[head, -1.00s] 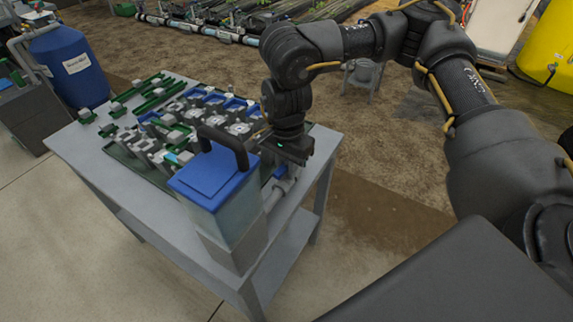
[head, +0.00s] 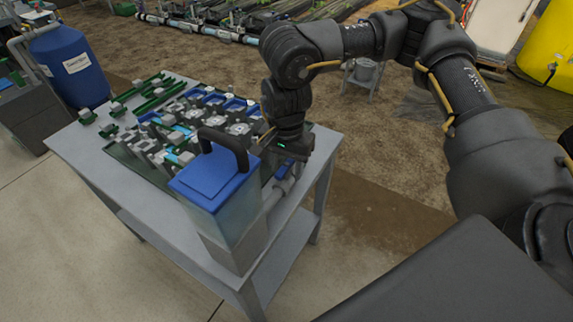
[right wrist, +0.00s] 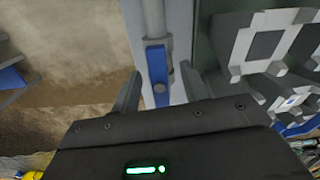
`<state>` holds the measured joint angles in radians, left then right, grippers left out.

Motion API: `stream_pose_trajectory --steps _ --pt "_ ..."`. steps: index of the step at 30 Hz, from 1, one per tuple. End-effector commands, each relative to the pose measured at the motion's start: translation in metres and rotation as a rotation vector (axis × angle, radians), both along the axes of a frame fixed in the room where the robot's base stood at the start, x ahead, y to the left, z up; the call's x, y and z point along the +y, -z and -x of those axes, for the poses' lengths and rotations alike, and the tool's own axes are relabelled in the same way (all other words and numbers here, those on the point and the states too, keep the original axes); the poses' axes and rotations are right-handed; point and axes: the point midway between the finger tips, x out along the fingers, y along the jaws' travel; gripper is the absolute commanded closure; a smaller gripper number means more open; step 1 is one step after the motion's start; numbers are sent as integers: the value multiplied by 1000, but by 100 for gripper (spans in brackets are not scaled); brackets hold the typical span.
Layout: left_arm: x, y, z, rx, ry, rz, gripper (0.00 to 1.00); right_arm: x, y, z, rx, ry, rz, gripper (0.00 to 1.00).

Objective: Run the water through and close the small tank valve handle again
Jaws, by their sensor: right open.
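The small tank (head: 233,225) is a clear box with a blue lid and a black carry handle, standing at the near corner of the grey table. A blue valve handle (right wrist: 157,72) shows in the right wrist view, lying lengthwise along a grey pipe (right wrist: 154,18). My right gripper (right wrist: 160,88) is open, with one finger on each side of the blue handle and visible gaps between. In the head view my right gripper (head: 283,154) is just right of the tank, above the pipe, and largely hides the handle. My left gripper is not in view.
The grey table (head: 90,168) carries a board crowded with green, grey and blue fittings left of and behind the tank. A large blue barrel (head: 72,68) stands at the far left. Brown ground beyond the table's right side is mostly clear.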

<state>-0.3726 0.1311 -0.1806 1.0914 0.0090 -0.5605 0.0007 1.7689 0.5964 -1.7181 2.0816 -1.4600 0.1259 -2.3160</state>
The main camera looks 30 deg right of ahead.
Motion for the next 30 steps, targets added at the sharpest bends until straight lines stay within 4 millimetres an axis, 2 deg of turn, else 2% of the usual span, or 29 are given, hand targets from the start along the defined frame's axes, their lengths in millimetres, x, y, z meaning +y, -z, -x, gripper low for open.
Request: stream_pose_trajectory --steps 9,18,30 --pt "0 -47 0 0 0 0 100 0 -52 0 0 0 0 55" --pt "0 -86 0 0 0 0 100 0 -97 0 -1 0 0 55" --pt "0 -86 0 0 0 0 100 0 -97 0 0 0 0 55"
